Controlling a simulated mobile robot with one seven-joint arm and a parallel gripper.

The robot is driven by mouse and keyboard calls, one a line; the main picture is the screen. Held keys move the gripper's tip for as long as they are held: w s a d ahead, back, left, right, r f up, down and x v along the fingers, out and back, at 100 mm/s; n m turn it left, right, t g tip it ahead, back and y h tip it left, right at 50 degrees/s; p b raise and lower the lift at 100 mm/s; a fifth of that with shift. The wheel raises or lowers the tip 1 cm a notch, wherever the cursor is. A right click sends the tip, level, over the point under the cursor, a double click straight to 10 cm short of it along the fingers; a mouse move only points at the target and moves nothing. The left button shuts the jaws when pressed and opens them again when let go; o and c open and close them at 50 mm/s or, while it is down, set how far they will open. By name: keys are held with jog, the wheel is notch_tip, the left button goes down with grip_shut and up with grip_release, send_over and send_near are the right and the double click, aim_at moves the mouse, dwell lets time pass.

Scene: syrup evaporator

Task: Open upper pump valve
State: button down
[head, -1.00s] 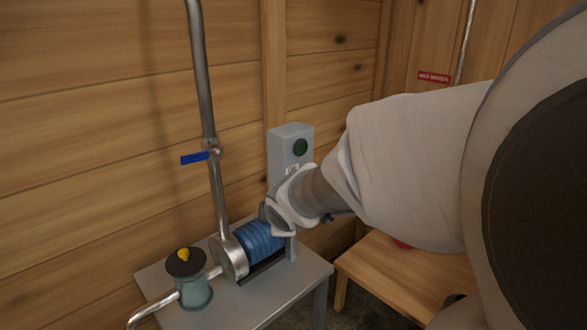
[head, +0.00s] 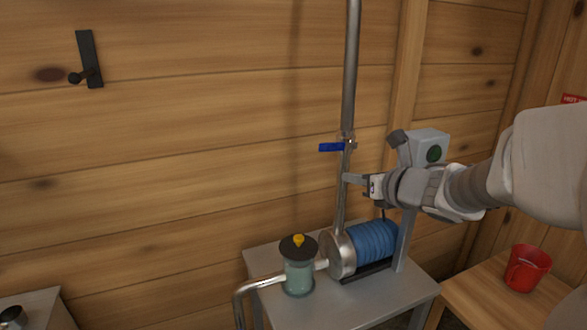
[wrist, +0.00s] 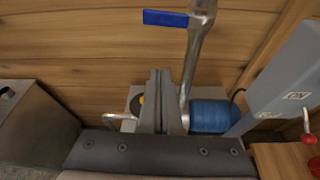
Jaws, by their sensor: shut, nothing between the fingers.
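The upper pump valve's blue lever (head: 331,147) sticks out to the left, crosswise to the vertical metal pipe (head: 351,70). In the wrist view the blue lever (wrist: 166,18) is at the top, above and beyond my fingertips. My gripper (head: 350,179) points left at the pipe just below the valve, and I cannot tell whether it touches the pipe. Its fingers (wrist: 160,78) are together and empty in the wrist view. The blue pump (head: 373,241) sits below at the foot of the pipe.
A grey control box with a green button (head: 433,153) stands behind my wrist. A filter jar with a yellow knob (head: 298,275) is left of the pump on the grey table (head: 395,292).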

aim_at(339, 147)
jog(key=x, duration=0.8)
notch_tip(339, 147, up, 4)
jog(key=shift+w+d+f+p, duration=0.1)
jog(key=shift+w+d+p, duration=0.1)
jog(key=shift+p, duration=0.55)
jog(key=shift+a, duration=0.15)
